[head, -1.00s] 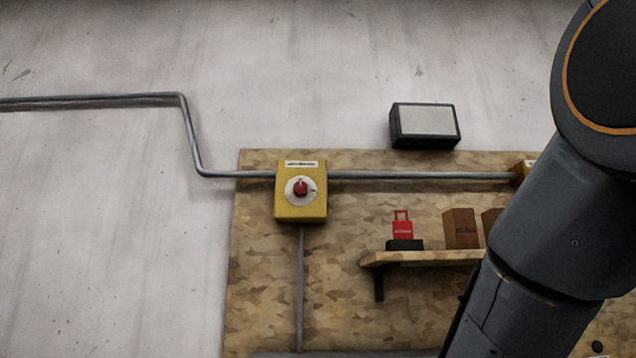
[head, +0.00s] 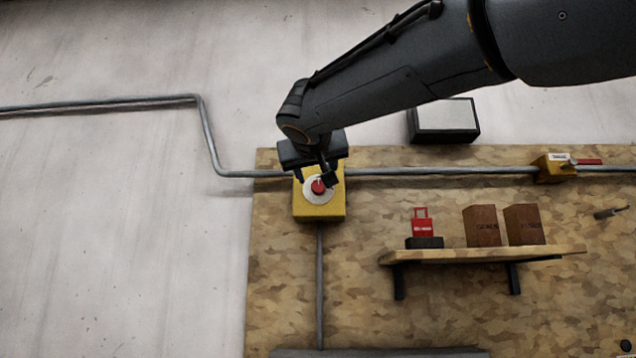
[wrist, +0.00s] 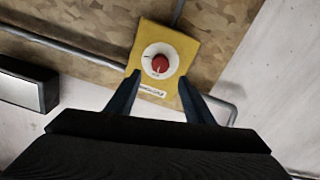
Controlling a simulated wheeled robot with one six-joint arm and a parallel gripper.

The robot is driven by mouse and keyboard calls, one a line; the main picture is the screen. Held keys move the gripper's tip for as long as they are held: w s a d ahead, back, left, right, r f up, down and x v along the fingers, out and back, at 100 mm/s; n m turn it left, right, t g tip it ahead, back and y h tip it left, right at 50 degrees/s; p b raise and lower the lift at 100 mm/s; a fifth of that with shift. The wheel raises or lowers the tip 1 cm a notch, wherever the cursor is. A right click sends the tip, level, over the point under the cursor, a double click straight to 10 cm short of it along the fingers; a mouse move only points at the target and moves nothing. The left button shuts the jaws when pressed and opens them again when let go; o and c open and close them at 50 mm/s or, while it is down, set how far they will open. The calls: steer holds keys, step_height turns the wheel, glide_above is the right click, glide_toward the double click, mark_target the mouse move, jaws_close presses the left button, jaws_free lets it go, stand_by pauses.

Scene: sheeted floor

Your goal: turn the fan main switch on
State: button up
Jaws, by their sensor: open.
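The yellow switch box (head: 320,210) is on the plywood board, with a red knob (head: 318,187) on a white round dial. In the wrist view the box (wrist: 185,48) has a label strip, and its red knob (wrist: 160,63) lies ahead of and between the two fingers. My gripper (head: 316,178) is at the box in the head view and hides its upper part. In the wrist view my gripper (wrist: 158,85) is open, with nothing between its fingers. I cannot tell whether a finger touches the box.
A second yellow box with a red lever (head: 555,168) is to the right on the conduit. A shelf (head: 480,256) holds a red tag and two brown boxes. A dark box with a grey face (head: 445,117) is above the board. Grey conduit (head: 430,171) runs along the board.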

mark_target(318, 185)
steer(key=w+p, duration=0.3)
steer(key=w, duration=0.4)
steer(key=shift+d, duration=0.15)
steer(key=shift+f, duration=0.1)
steer(key=c, duration=1.1)
steer(key=shift+o, duration=0.3)
